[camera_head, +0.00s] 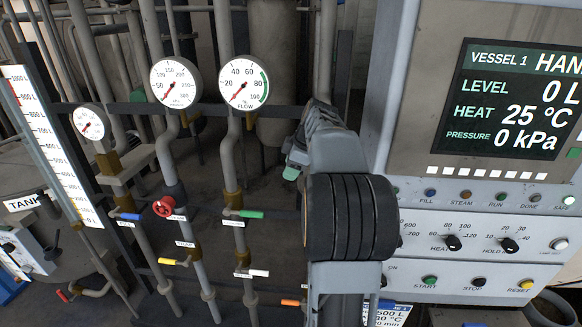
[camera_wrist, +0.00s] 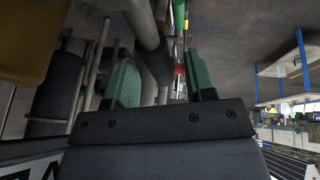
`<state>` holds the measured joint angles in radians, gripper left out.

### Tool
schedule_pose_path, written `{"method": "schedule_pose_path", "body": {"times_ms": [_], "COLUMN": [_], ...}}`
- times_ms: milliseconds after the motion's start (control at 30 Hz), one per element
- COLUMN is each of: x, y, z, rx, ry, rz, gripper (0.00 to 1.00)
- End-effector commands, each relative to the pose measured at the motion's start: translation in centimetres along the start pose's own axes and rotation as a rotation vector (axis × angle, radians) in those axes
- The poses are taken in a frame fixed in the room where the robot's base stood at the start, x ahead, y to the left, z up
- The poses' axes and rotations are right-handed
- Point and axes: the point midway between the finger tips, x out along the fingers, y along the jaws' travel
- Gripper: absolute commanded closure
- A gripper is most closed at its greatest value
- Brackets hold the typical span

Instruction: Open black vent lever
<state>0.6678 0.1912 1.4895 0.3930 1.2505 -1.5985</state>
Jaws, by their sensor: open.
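I cannot pick out a black vent lever for certain in either view. In the head view my arm covers the middle of the picture and could hide part of the piping. My gripper (camera_wrist: 163,82) shows in the wrist view as two green fingers set wide apart with nothing held between them. A grey pipe with a dark sleeve (camera_wrist: 152,55) runs beyond and between the fingers. In the head view only a small pale green tip of the gripper (camera_head: 291,173) shows, left of my arm and in front of the pipes.
Pipes carry a blue lever (camera_head: 128,216), red handwheel (camera_head: 163,207), green lever (camera_head: 250,213), yellow lever (camera_head: 170,262), white lever (camera_head: 258,272) and orange lever (camera_head: 291,302). Round gauges (camera_head: 243,83) stand above them. The control panel (camera_head: 480,220) with its display (camera_head: 510,100) fills the right.

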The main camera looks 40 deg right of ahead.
Motion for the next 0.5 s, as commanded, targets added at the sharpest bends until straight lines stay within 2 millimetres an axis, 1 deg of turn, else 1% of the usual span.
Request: {"method": "schedule_pose_path", "body": {"times_ms": [300,500], "x": [0.16,0.14], "y": [-0.02,-0.02], "z": [-0.01,-0.02], "rx": [0.000,-0.001], "ry": [0.000,0.000], "rz": [-0.001,-0.001], "gripper": [0.51,0.71]}}
